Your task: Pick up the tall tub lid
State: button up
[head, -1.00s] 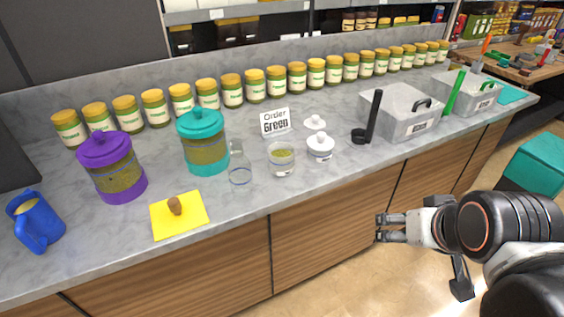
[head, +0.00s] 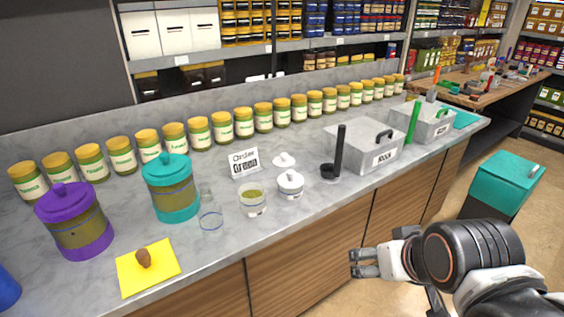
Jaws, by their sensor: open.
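I cannot tell for certain which lid is the tall tub's. A purple canister (head: 75,232) and a teal canister (head: 172,195) stand upright on the counter, each with a knobbed lid on: the purple lid (head: 62,201) and the teal lid (head: 166,169). A small white pot (head: 290,187) has a white knobbed top, and a loose white lid (head: 284,160) lies just behind it. My gripper (head: 353,264) is open and empty, in front of the counter's cabinet doors, to the right of and apart from all these lids.
A glass of green bits (head: 252,202), a clear glass (head: 210,218), an order sign (head: 244,163) and a yellow sheet (head: 135,278) crowd the counter (head: 330,210). Grey boxes (head: 360,155) stand farther right. Several yellow-lidded jars line the back. A teal bin (head: 500,185) is at right.

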aim_at(283, 161)
jog(key=i+j+z, duration=0.2)
jog(key=i, duration=0.3)
jog(key=i+j+z, duration=0.15)
jog(key=i, duration=0.3)
jog(key=i+j+z, duration=0.2)
jog(key=i+j, duration=0.15)
jog(key=i, duration=0.15)
